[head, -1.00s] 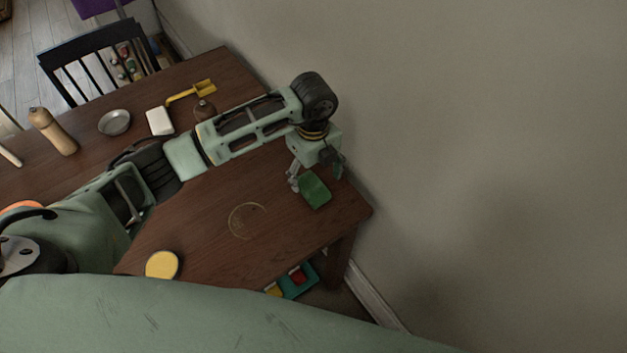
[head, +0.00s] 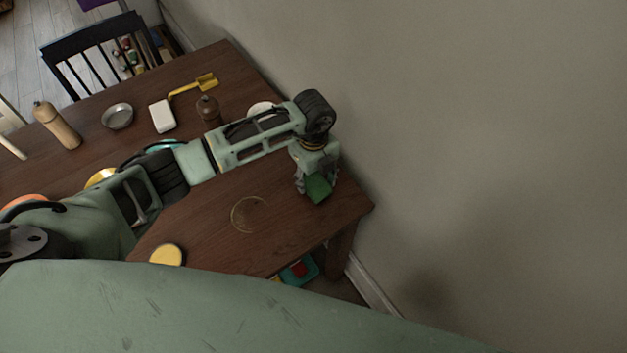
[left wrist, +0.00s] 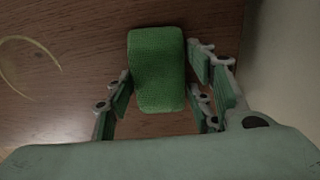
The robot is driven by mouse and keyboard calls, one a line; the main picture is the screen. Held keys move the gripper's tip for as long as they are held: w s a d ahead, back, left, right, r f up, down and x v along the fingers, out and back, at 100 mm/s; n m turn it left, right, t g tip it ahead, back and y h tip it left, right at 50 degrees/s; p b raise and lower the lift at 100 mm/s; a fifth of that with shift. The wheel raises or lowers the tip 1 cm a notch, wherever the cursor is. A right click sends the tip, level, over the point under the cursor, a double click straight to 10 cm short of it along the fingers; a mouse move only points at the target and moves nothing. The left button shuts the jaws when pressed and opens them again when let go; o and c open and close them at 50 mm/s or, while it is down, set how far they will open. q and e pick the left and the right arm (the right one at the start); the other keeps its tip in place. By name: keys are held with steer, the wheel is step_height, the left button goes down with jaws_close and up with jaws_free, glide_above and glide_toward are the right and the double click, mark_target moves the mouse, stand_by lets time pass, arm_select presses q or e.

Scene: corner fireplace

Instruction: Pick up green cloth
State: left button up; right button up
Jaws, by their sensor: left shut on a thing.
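The green cloth (head: 319,188) is at the wall-side end of the dark wooden table (head: 215,225), near its corner. In the left wrist view the green cloth (left wrist: 157,68) looks like a thick, textured, folded block. My left gripper (head: 317,186) points down over it, and in the left wrist view the gripper's fingers (left wrist: 158,88) stand on both sides of it. The gripper is shut on the cloth. I cannot tell whether the cloth is clear of the tabletop. My right gripper is not in view.
A yellow round lid (head: 166,254) lies at the near table edge, and a faint ring mark (head: 248,214) shows on the wood. A pepper mill (head: 207,110), white block (head: 162,116), metal bowl (head: 117,116) and wooden bottle (head: 57,125) stand farther back. The wall (head: 450,150) is close on the right.

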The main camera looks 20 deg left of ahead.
arm_select(q)
steer(key=shift+c, duration=1.4)
steer(key=shift+r, duration=0.1)
